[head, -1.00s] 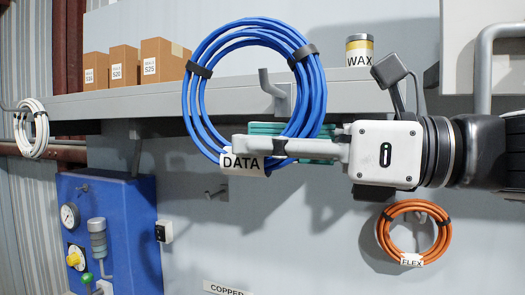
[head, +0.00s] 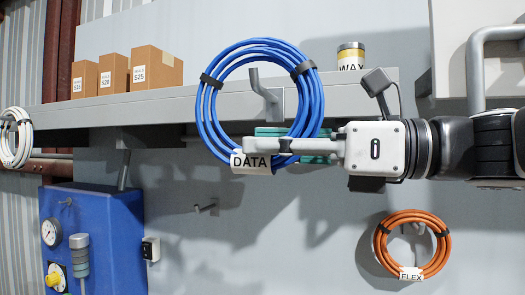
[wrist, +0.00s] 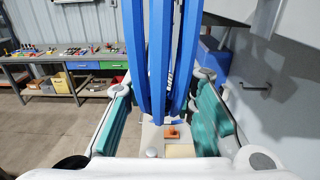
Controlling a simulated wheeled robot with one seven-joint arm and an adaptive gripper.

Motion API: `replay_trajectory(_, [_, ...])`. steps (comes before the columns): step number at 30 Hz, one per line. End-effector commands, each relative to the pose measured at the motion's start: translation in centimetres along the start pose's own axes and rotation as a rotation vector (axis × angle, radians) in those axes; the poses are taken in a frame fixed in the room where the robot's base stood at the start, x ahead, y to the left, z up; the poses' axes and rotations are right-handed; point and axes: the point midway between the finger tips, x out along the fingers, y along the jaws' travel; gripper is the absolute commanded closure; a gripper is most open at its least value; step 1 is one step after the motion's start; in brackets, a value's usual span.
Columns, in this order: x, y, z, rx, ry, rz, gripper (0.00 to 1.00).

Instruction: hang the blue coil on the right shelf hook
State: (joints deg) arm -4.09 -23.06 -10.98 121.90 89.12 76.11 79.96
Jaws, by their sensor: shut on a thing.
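The blue coil (head: 316,100) is upright, with black ties and a white DATA tag (head: 250,162) at its bottom. My gripper (head: 268,144) is shut on its lower part; the wrist view shows blue strands (wrist: 160,60) between the teal finger pads. The hook cannot be made out in the wrist view.
The grey shelf (head: 160,108) carries cardboard boxes (head: 155,68) and a WAX tin (head: 350,56). A white coil (head: 24,140) hangs at far left, an orange FLEX coil (head: 382,245) at lower right. A wall peg (head: 205,208) and a blue panel (head: 100,212) are below the shelf.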

Motion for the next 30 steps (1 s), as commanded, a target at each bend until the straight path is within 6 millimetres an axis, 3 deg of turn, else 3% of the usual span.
replay_trajectory(24, [0.0,-4.5,-0.3,0.0,0.0,-0.002,1.0])
replay_trajectory(30, [-0.1,-5.1,-1.1,0.0,0.0,-0.001,1.0])
